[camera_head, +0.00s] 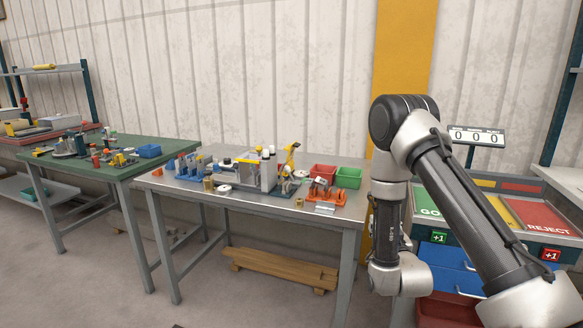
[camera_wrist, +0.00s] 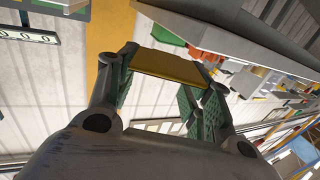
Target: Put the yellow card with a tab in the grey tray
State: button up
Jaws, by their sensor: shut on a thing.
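In the wrist view my gripper (camera_wrist: 165,70) is shut on a flat yellow card (camera_wrist: 170,68). The card spans the space between the two fingers, near their tips. I cannot make out its tab. My gripper is out of the head view, where only my arm shows at the right. I cannot pick out the grey tray for certain in either view.
A grey metal table (camera_head: 262,202) holds a grey machine, small tools, a red bin (camera_head: 322,173) and a green bin (camera_head: 348,176). A green-topped table (camera_head: 110,168) stands to its left. A sorting station with a REJECT panel (camera_head: 545,222) and counter sign (camera_head: 477,135) stands right.

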jog(key=s, duration=0.1)
jog(key=s+r, duration=0.1)
jog(key=s, duration=0.1)
jog(key=s+r, duration=0.1)
jog(key=s, duration=0.1)
jog(key=shift+s+d, duration=0.15)
jog(key=shift+s, duration=0.05)
